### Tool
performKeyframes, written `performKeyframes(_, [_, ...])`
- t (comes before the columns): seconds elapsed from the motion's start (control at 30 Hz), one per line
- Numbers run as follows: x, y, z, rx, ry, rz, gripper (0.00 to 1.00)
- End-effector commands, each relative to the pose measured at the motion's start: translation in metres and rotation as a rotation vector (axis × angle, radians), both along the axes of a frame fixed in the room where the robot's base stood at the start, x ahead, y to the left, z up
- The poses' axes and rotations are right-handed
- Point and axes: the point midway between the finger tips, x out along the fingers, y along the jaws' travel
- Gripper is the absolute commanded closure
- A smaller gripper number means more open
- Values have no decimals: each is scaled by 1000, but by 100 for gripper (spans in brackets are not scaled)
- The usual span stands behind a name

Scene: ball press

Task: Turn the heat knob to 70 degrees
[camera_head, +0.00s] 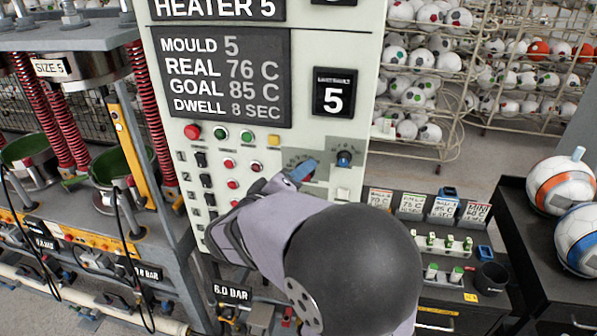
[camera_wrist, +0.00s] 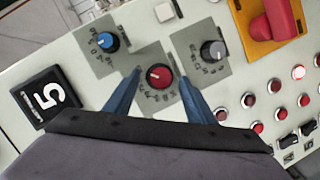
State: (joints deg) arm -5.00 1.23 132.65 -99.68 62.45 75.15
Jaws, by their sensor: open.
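The control panel's display (camera_head: 222,77) reads MOULD 5, REAL 76 C, GOAL 85 C and DWELL 8 SEC. A red knob (camera_wrist: 159,76) with a dial scale sits on a grey plate; the scale numbers are too small to read. My gripper (camera_wrist: 159,73) is open, with one blue finger on each side of the red knob; I cannot tell whether they touch it. In the head view my gripper (camera_head: 300,172) is at the panel and mostly covers this knob. A blue knob (camera_head: 344,158) is to its right. The wrist view also shows a grey knob (camera_wrist: 213,50).
Red buttons (camera_wrist: 247,100) and black switches (camera_wrist: 289,141) lie close by on the panel. A red switch on an orange plate (camera_wrist: 248,40) is at the wrist view's top right. A black sign marked 5 (camera_head: 334,93) is above the knobs. A press (camera_head: 75,190) stands left.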

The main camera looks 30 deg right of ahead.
Motion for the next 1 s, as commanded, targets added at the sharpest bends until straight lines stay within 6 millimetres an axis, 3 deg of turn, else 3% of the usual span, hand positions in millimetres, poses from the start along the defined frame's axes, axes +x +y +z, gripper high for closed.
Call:
performKeyframes(0.37, [2, -4, -1, 1, -1, 1, 52])
performKeyframes(0.53, [2, -3, -1, 1, 0, 0, 91])
performKeyframes(1.0, [3, -3, -6, -55, 52, 1, 91])
